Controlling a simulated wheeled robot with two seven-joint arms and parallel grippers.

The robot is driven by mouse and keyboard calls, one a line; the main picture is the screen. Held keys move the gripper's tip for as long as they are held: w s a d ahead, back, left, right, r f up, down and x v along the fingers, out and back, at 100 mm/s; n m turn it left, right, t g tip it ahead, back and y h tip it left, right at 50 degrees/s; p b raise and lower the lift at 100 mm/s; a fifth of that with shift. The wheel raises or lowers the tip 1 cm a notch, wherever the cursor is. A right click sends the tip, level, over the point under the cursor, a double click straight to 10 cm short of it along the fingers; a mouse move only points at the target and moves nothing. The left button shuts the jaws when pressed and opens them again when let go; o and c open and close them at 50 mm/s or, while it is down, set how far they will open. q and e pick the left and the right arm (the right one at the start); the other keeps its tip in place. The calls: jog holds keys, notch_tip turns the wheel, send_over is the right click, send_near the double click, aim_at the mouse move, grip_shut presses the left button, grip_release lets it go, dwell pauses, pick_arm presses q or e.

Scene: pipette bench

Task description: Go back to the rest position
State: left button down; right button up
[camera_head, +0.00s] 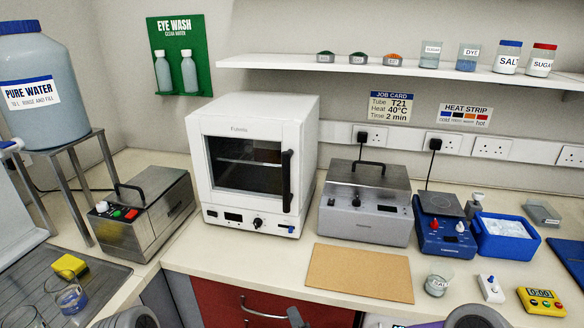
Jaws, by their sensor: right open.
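The task names no object. My right gripper (297,318) shows only as a small dark tip at the bottom edge, in front of the red drawer; it is open, and nothing is seen in it. The rest of it is cut off by the frame. Rounded grey parts of my arms show at the bottom left and bottom right. My left gripper's fingers are not in view.
The bench holds a steel box (145,215), a white oven (252,165), a grey heater (365,204), a blue hotplate (444,235) and a blue ice tub (505,246). A brown board (360,272) lies bare near the front edge.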

jog(key=s+d+f+n+g+p, duration=0.1)
jog(key=s+f+n+g, duration=0.25)
jog(key=f, duration=0.35)
jog(key=s+d+f+n+g+p, duration=0.1)
jog(key=s+d+f+n+g, duration=0.1)
jog(key=s+f+g, duration=0.45)
jog(key=s+d+f+n+g, duration=0.2)
jog(key=s+f, duration=0.2)
jog(key=s, duration=0.2)
jog(key=s+d+f+n+g, duration=0.2)
jog(key=s+d+f, duration=0.1)
jog(key=s+f, duration=0.2)
jog(key=shift+s+d+f+p, duration=0.25)
jog(key=shift+s+p, duration=0.1)
jog(key=shift+s, duration=0.2)
jog(key=shift+o, duration=0.2)
